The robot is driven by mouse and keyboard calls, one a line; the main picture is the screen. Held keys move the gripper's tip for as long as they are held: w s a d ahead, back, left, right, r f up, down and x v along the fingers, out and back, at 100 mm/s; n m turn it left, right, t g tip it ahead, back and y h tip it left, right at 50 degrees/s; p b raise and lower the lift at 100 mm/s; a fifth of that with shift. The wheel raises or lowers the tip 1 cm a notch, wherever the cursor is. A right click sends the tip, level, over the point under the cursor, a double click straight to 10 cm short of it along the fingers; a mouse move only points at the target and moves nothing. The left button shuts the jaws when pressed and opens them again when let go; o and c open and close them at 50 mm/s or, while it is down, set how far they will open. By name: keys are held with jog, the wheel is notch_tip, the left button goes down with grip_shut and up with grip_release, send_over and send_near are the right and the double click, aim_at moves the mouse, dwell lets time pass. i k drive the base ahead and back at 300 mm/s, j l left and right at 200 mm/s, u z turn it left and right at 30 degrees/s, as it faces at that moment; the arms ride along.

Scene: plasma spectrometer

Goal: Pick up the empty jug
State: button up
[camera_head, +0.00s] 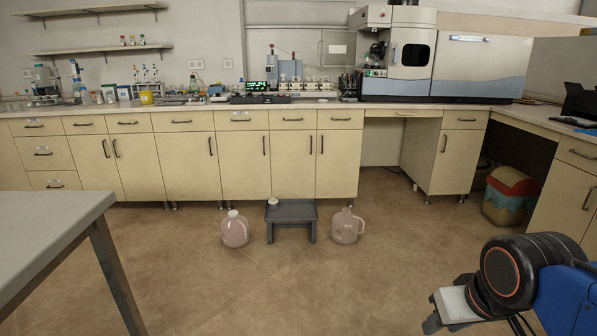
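Two translucent jugs stand on the floor in front of the cabinets, one on each side of a small grey stool. The left jug (235,230) has a white cap and looks pinkish, as if it holds liquid. The right jug (346,228) looks clear and beige, with a handle at its top; it appears to be the empty jug, though its inside is hard to make out. My gripper (443,303) is at the lower right, nearer the camera than the jugs and well apart from them. Its fingers are small and partly hidden, so their opening is unclear.
The low grey stool (291,213) has a white cap-like piece (273,202) on it. A grey table (50,232) fills the left foreground. A colourful bin (510,197) stands at the right by the cabinets. The brown floor (290,290) before the jugs is clear.

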aim_at(345, 223)
jog(key=i+z, duration=0.15)
jog(key=i, duration=0.4)
jog(key=i+j+z, duration=0.15)
jog(key=i, duration=0.4)
jog(key=i+j+z, duration=0.15)
jog(key=i, duration=0.35)
jog(key=i+j, duration=0.3)
jog(key=i+j+z, duration=0.1)
jog(key=i+j, duration=0.15)
jog(key=j, duration=0.25)
jog(key=i+j+z, duration=0.1)
jog(key=i+j, duration=0.45)
jog(key=j, duration=0.6)
jog(key=i, duration=0.05)
